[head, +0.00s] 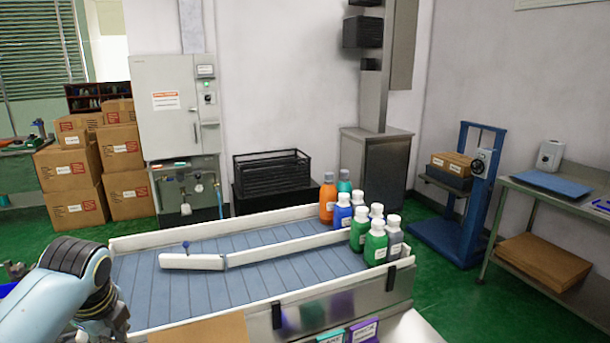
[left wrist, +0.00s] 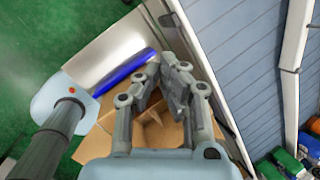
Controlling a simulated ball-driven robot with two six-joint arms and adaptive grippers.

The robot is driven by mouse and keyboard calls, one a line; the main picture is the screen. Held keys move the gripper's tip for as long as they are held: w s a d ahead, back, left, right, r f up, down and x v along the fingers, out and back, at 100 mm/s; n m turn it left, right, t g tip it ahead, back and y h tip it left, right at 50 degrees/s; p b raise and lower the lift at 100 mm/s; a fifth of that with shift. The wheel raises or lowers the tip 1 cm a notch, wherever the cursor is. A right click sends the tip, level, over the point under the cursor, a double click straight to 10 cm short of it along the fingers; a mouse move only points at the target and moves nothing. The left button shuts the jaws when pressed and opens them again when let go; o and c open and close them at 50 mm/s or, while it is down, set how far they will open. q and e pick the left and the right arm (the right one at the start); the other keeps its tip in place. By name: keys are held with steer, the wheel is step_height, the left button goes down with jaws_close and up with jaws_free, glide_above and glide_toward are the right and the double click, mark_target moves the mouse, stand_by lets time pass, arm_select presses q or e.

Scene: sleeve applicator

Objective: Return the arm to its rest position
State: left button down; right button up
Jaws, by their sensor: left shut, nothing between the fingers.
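My left arm comes in at the lower left of the head view, and its dark gripper end (head: 110,318) is in front of the conveyor's left end, partly cut off by the frame. In the left wrist view the left gripper (left wrist: 163,72) has its fingers together with nothing between them. It hangs above an open cardboard box (left wrist: 160,132), apart from anything it could hold. My right gripper shows in neither view.
The conveyor (head: 180,295) has a white diverter rail (head: 280,248). Several bottles, among them a green one (head: 376,242) and an orange one (head: 327,200), stand at its right end. A blue cylinder (left wrist: 125,72) lies near the box. Stacked cartons (head: 72,170) stand behind.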

arm_select(q)
steer(key=s+d+r+n+h, duration=0.1)
steer(key=s+d+r+n, duration=0.2)
steer(key=s+n, duration=0.45)
steer(key=s+d+r+n, duration=0.2)
steer(key=s+n, duration=0.3)
steer(key=s, duration=0.5)
steer(key=s+d+r+n+h, duration=0.1)
steer(key=s+d+r+n, duration=0.2)
steer(key=s+n, duration=0.45)
steer(key=s+a+f+b, duration=0.1)
steer(key=f+b, duration=0.3)
steer(key=f, duration=0.9)
steer(key=s+a+f+g+b, duration=0.1)
steer(key=s+f+b, duration=0.15)
steer(key=f, duration=0.95)
steer(key=s+a+f+b, duration=0.1)
steer(key=f+b, duration=0.4)
steer(key=f, duration=0.8)
steer(key=s+f+b, duration=0.4)
steer(key=s+f, duration=0.5)
steer(key=f, duration=0.3)
steer(key=s+f+g+b, duration=0.1)
steer(key=s+f+b, duration=0.3)
steer(key=s+f, duration=0.5)
step_height(320, 180, down, 3)
steer(key=shift+a+f, duration=0.15)
steer(key=shift+a, duration=0.3)
